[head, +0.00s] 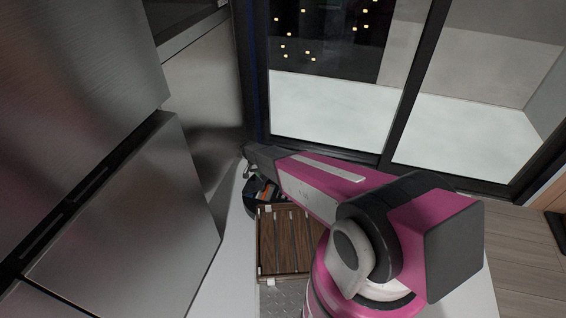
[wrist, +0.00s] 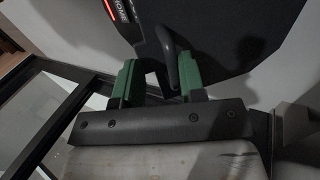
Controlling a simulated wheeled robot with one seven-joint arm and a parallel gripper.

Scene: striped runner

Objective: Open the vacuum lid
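The vacuum is a dark round body; in the head view only a small part (head: 253,208) shows past my arm, with orange bits on it. In the wrist view its dark flat top (wrist: 235,38) fills the upper part, with a red-lit strip marked HOME at upper left. A dark curved loop (wrist: 163,38) stands against this top. My gripper (wrist: 158,80) has its two green fingers apart, with the loop reaching down between them, close to the right finger. I cannot tell whether they touch. The lid's edge is not clear.
A steel fridge (head: 75,80) stands close on the left. A black-framed glass door (head: 390,150) is behind the vacuum.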

